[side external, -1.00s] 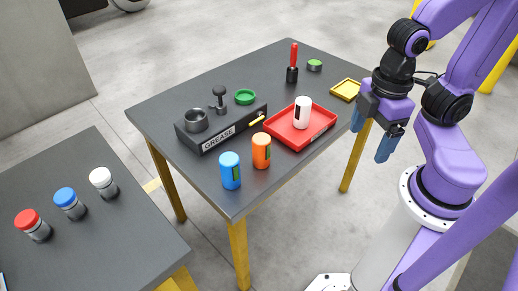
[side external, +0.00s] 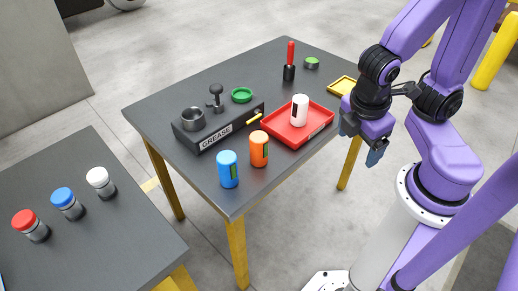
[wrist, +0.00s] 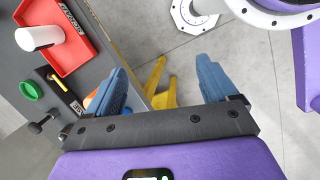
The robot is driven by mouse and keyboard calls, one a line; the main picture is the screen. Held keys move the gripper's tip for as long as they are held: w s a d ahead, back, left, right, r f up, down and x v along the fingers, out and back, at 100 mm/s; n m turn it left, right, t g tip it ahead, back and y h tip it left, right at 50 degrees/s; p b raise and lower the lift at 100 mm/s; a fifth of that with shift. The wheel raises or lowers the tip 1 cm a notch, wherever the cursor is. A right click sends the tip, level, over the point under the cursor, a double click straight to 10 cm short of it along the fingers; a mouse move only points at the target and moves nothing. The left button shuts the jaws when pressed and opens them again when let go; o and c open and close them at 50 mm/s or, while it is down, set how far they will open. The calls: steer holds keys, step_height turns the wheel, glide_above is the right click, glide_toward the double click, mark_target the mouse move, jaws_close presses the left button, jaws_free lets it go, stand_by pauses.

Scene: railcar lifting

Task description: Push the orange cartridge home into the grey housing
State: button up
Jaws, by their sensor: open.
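The orange cartridge (side external: 259,150) stands upright near the front edge of the dark table, right of a blue cartridge (side external: 228,170). In the wrist view only a sliver of orange (wrist: 88,99) shows beside my left finger; the rest is hidden. The grey housing (side external: 235,126), labelled GREASE, lies behind the cartridges with an open round cup (side external: 193,118) on its left end, a black knob and a yellow lever. My gripper (side external: 361,143) is open and empty, off the table's right edge. Its two blue fingers are spread in the wrist view (wrist: 163,78), with floor between them.
A red tray (side external: 318,131) holding a white cylinder (side external: 299,110) lies between housing and gripper. A second table (side external: 95,235) at left carries three capped jars.

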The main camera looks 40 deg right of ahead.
steer(key=w+a+f+n+t+h, duration=0.2)
steer(key=w+f+n+t+h, duration=0.2)
steer(key=f+n+t+h, duration=0.3)
steer(key=n+t+y, duration=0.6)
steer(key=n+t, duration=0.4)
steer(key=n, duration=0.3)
glide_toward(264, 152)
steer(key=x, duration=0.6)
steer(key=shift+d+f, duration=0.3)
steer(key=shift+d, duration=0.05)
steer(key=shift+a+x, duration=0.15)
steer(key=shift+x, duration=1.45)
steer(key=shift+a+x, duration=0.15)
steer(key=shift+x, duration=1.4)
steer(key=shift+r, duration=0.1)
steer(key=c, duration=1.2)
